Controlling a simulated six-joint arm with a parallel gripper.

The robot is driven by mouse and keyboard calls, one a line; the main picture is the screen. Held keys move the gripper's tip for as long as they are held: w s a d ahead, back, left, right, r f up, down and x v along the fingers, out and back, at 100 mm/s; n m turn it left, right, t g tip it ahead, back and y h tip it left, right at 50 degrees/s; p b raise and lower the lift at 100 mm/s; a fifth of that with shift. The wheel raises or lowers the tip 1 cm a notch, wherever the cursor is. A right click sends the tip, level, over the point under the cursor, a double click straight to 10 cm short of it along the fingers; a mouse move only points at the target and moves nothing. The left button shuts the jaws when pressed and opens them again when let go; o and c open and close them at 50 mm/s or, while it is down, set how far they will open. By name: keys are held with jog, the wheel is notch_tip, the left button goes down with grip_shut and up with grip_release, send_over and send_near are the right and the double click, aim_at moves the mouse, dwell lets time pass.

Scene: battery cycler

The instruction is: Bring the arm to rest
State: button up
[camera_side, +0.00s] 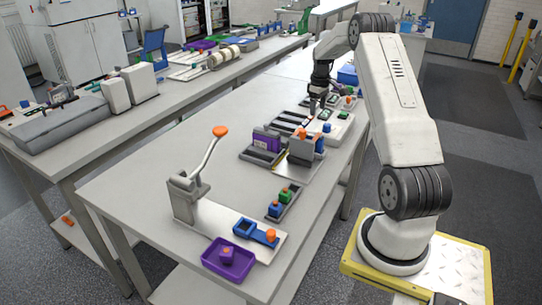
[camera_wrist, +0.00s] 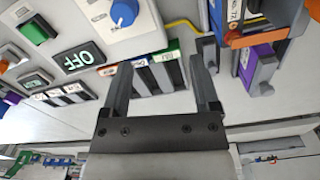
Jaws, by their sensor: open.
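My gripper (camera_side: 317,104) hangs from my arm, pointing down over the far part of the near bench (camera_side: 140,190), by the slotted racks and the button panel. In the wrist view, the two dark fingers of my gripper (camera_wrist: 160,64) stand apart with nothing clamped between them. Between and beyond them shows a slotted rack (camera_wrist: 160,78) with green, blue and white labelled edges. Whether the fingertips touch anything is hard to tell.

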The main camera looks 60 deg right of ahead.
jog(key=w+a+r+n+t, duration=0.1)
jog(key=w+a, duration=0.3)
jog(key=a, duration=0.8)
jog(key=w+a+r, duration=0.1)
jog(key=w+a, duration=0.2)
jog(key=a, duration=1)
jog(key=s+a, duration=0.4)
jog(key=a, duration=0.3)
jog(key=s+a+f+t, duration=0.1)
jog(key=s+a, duration=0.3)
jog(key=a, duration=0.3)
jog(key=s+a+f+n, duration=0.1)
jog(key=s+a, duration=0.3)
jog(key=a, duration=0.4)
